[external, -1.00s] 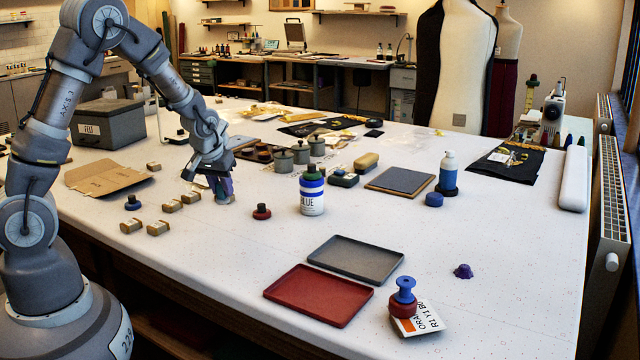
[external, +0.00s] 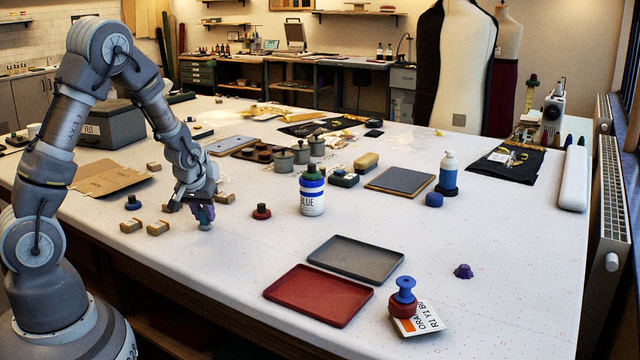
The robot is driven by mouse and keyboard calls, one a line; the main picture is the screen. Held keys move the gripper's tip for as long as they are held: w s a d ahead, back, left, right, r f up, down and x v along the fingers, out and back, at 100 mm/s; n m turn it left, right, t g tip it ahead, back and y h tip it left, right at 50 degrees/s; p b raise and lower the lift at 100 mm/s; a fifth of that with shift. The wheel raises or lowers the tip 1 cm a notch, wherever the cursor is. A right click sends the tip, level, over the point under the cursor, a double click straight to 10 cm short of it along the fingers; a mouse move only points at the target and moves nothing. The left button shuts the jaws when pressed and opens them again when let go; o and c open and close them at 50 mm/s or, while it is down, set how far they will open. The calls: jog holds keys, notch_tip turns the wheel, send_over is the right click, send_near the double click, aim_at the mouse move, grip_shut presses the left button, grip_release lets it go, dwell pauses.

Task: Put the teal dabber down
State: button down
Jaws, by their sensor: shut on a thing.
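My gripper (external: 194,197) is low over the left part of the white table (external: 300,235). It is shut on a small dark thing with teal and purple parts, which I take for the teal dabber (external: 206,214). The dabber shows just below and to the right of the fingers. My gripper hides part of it, and I cannot tell whether its lower end touches the table.
Small tan blocks (external: 158,229) and a blue-topped dabber (external: 133,202) lie left of my gripper. Red (external: 318,296) and grey (external: 355,260) trays lie in front, empty.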

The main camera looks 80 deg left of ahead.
jog(key=shift+f, duration=0.2)
jog(key=c, duration=0.9)
grip_release()
jog(key=shift+r, duration=0.15)
